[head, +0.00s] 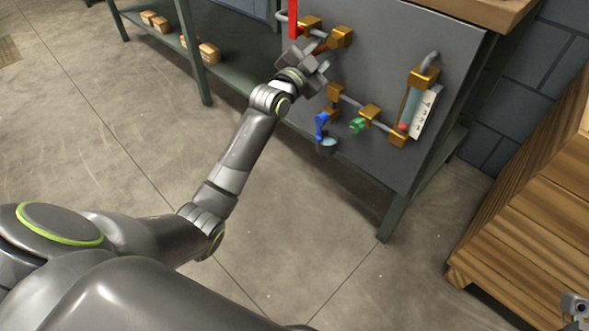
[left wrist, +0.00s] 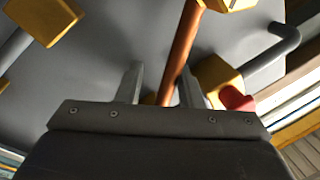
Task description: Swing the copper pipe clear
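The copper pipe (head: 321,47) shows as a short brown length by the brass fittings on the grey panel, partly hidden by my left gripper (head: 315,62). In the left wrist view the copper pipe (left wrist: 183,45) runs down from a brass block at the top. Its lower end passes between the two fingers of my left gripper (left wrist: 161,88). The fingers stand apart, with a gap on the left of the pipe. The pipe looks close to the right finger; I cannot tell whether they touch. My right gripper's fingers are not in view.
The panel (head: 385,60) also carries a red bar (head: 293,18), a blue handle (head: 321,124), a green handle (head: 357,125) and a clear tube (head: 411,104) with a scale. A small cup (head: 327,146) hangs below. A wooden crate (head: 530,190) stands right; floor in front is clear.

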